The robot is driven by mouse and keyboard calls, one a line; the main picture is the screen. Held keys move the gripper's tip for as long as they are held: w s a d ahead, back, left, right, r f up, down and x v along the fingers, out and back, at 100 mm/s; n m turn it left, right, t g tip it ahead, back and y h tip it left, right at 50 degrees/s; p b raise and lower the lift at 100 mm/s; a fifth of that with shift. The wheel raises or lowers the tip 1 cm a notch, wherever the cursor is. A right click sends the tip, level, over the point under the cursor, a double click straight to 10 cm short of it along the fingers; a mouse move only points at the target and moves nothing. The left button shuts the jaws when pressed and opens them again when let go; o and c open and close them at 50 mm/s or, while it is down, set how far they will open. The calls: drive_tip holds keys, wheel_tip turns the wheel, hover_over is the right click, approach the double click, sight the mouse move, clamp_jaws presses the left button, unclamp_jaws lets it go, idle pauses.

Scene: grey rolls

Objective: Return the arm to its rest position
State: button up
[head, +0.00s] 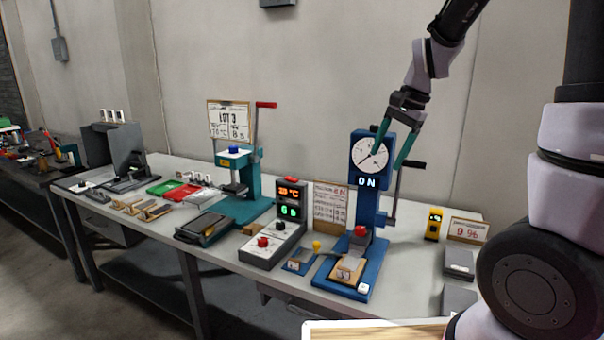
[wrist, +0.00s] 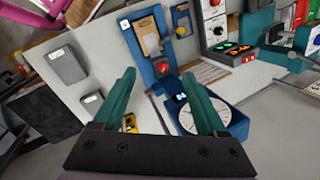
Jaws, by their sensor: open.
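My gripper (head: 393,148) hangs from my arm in front of the upper part of the blue dial press (head: 366,210) in the head view. Its two teal fingers are spread apart with nothing between them. In the wrist view my gripper (wrist: 165,90) looks down over the bench, with the fingers wide open. The white dial (wrist: 203,115) of the press lies just beyond the right finger there. I cannot tell whether a finger touches the press. My arm (head: 430,60) reaches in from the upper right of the head view.
The press has a side lever (head: 400,180) close to my gripper. A yellow device (head: 434,224) and a 9.96 sign (head: 468,230) stand to its right. A control box (head: 275,240) and a teal press (head: 243,190) stand to its left. The space above the bench is open.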

drive_tip(key=s+d+r+n+t, duration=0.2)
drive_tip(key=s+r+n, duration=0.1)
drive_tip(key=s+r, duration=0.3)
drive_tip(key=s+d+r+n+t+h, duration=0.1)
drive_tip(key=s+r+n+t, duration=0.2)
drive_tip(key=s+r, duration=0.3)
drive_tip(key=s, duration=0.4)
drive_tip(key=shift+d, duration=0.4)
